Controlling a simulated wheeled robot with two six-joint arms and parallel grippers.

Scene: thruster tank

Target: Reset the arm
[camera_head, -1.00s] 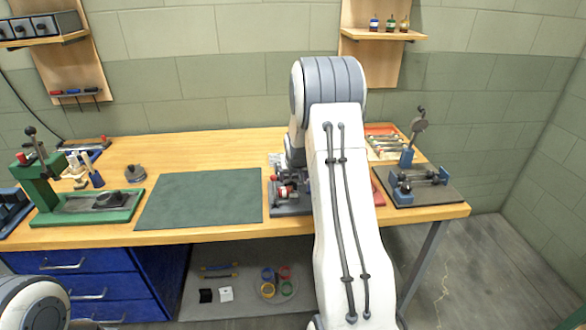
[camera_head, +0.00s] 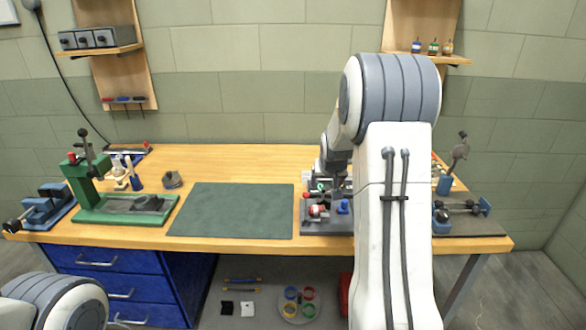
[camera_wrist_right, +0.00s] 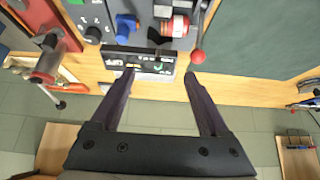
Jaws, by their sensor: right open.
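My right arm (camera_head: 390,220) rises from the bottom of the head view and bends over the bench. Its gripper is mostly hidden behind the arm there, by the grey test fixture (camera_head: 312,225). In the right wrist view my right gripper (camera_wrist_right: 158,82) is open, with nothing between its two dark fingers. The fingers point toward the fixture's dark display panel (camera_wrist_right: 140,62), a red-knobbed lever (camera_wrist_right: 197,56) and a blue knob (camera_wrist_right: 125,28). I cannot tell whether the fingertips touch anything. Only a rounded part of my left arm (camera_head: 60,302) shows at the bottom left.
The wooden bench (camera_head: 240,160) holds a green mat (camera_head: 235,210), clear of objects. A green press (camera_head: 120,205) stands at left, a blue-and-black fixture (camera_head: 462,210) at right. Wall shelves (camera_head: 430,57) hang behind. Rings lie on a lower plate (camera_head: 300,305).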

